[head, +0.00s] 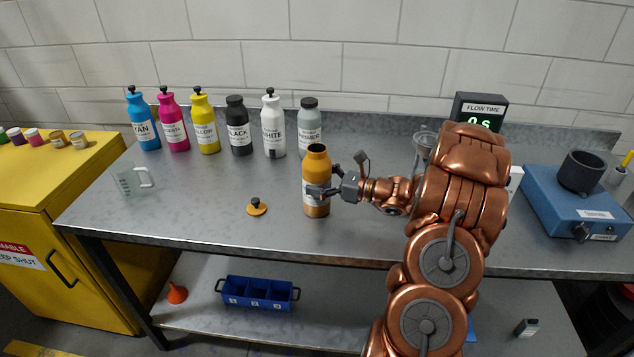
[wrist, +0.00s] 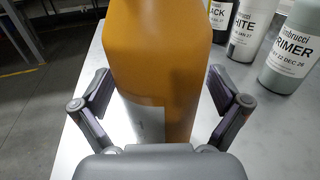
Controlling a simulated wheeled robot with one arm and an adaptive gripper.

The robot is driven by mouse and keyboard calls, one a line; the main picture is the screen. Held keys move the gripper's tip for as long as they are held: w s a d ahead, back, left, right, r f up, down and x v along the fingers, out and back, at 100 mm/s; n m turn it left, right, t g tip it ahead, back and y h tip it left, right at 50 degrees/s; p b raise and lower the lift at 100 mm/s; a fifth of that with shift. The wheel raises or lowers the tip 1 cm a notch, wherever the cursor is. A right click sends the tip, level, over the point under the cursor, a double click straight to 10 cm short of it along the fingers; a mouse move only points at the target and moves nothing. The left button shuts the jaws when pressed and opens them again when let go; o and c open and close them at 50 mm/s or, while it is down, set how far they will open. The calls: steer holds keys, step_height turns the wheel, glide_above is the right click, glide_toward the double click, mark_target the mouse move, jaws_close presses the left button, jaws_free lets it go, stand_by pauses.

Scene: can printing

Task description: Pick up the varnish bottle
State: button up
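An orange-brown bottle (head: 317,164) with an open dark mouth stands upright on the metal table. It appears to be the varnish bottle, though its pale label is mostly hidden and I cannot read it. My gripper (head: 328,190) is at the bottle's middle, coming from the right. In the wrist view the bottle (wrist: 158,45) fills the space between the fingers of my gripper (wrist: 160,85). An orange cap with a black knob (head: 257,207) lies on the table to the left.
Behind stands a row of capped bottles, with the grey primer bottle (head: 309,124) closest; it also shows in the wrist view (wrist: 292,55). A clear beaker (head: 130,180) is at the left. A blue device (head: 577,205) and a flow-time display (head: 480,112) are right. The table's left front is mostly clear.

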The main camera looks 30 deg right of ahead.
steer(key=c, duration=1.5)
steer(key=shift+c, duration=0.5)
steer(key=shift+r, duration=0.15)
